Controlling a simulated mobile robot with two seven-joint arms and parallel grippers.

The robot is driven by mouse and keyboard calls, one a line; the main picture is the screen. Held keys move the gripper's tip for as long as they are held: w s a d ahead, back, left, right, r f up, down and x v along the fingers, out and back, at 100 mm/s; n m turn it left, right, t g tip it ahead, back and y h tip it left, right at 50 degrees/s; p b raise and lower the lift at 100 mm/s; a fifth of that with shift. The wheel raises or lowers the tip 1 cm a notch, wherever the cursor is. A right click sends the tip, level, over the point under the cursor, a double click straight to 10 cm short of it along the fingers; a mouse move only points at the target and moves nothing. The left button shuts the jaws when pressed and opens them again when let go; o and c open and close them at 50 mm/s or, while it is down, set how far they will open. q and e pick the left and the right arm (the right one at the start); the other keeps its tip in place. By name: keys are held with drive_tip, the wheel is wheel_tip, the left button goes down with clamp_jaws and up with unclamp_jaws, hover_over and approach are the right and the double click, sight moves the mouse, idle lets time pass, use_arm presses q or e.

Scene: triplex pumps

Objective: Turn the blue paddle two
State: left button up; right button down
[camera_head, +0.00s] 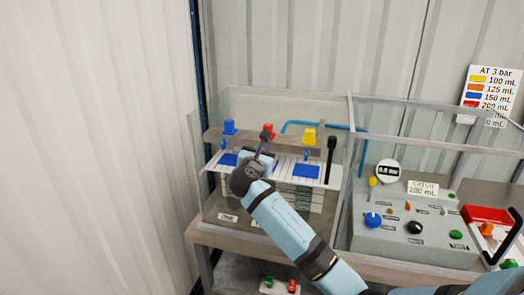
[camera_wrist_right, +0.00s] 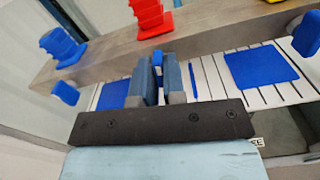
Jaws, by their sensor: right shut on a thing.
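My right gripper (camera_head: 262,150) reaches into the clear-walled case, below the middle red pump top (camera_head: 267,131). In the right wrist view the fingers (camera_wrist_right: 158,78) are shut on the middle blue paddle (camera_wrist_right: 157,60), in front of the wooden beam. Only a small part of that paddle shows between the fingers; in the head view my gripper hides it. Another blue paddle (camera_wrist_right: 65,93) hangs to its left and a third (camera_wrist_right: 306,36) to its right, both apart from my gripper. My left gripper is not in view.
A blue pump top (camera_head: 229,128) and a yellow one (camera_head: 309,136) flank the red one. A white striped board with blue squares (camera_head: 305,170) lies below. A black upright handle (camera_head: 331,146) stands right. A grey control box (camera_head: 415,238) and red tray (camera_head: 488,214) are farther right.

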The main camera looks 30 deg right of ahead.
drive_tip(key=m+b, duration=0.1)
drive_tip(key=m, duration=0.4)
drive_tip(key=m+b, duration=0.2)
drive_tip(key=m, duration=0.3)
drive_tip(key=m+b, duration=0.2)
drive_tip(key=m, duration=0.4)
drive_tip(key=shift+s+d+f, duration=0.1)
drive_tip(key=shift+f, duration=0.15)
idle(0.4)
drive_tip(key=c, duration=1.2)
unclamp_jaws()
drive_tip(key=shift+r, duration=0.1)
